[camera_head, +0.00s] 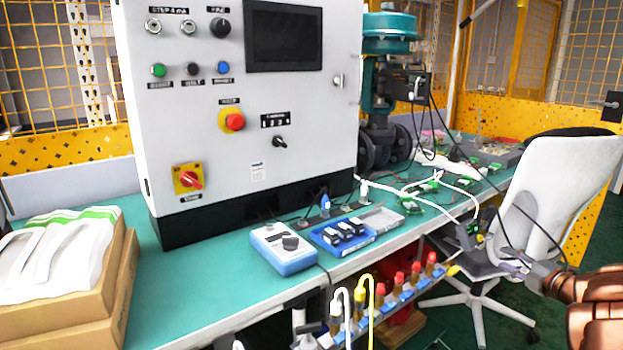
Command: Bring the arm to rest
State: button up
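My arm comes in from the lower right, with copper-coloured links and a grey wrist part. My gripper (470,235) appears as a small dark shape at the end of the arm, beside the bench's front edge and in front of the office chair. It is too small and cluttered to tell whether its fingers are open or shut, or whether it holds anything. The valve with its teal actuator (389,35) and dark positioner (407,86) stands on the bench behind the grey control cabinet (300,130), apart from my gripper.
A white-backed chair (553,190) stands close by my arm. The green bench (225,290) carries a blue calibrator (283,248), a blue tray (327,243), cables and green connectors. Cardboard boxes (70,325) sit at left. A rail of red-capped fittings (400,290) runs below the bench edge.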

notch_tip(320, 180, up, 15)
jog(key=w+d+m+g+h+p, duration=0.1)
jog(key=w+d+m+h+p, duration=0.15)
jog(key=m+h+p, duration=0.4)
jog(key=s+a+r+m+g+h+p, duration=0.4)
jog(key=s+r+m+g+h+p, duration=0.15)
jog(key=s+r+m, duration=0.35)
jog(key=s+a+m+g+y+p, duration=0.2)
jog(key=s+a+g+y+p, duration=0.2)
jog(key=s+a, duration=1.4)
jog(key=s+a+r+m+g+y+p, duration=0.1)
jog(key=s+a+m+g+y+p, duration=0.2)
jog(key=s+a, duration=1.5)
jog(key=a+g+y+p, duration=0.1)
jog(key=g+p, duration=0.3)
jog(key=p, duration=0.4)
jog(key=shift+a+r+y, duration=0.2)
jog(key=shift+a+y, duration=0.1)
jog(key=shift+a, duration=0.15)
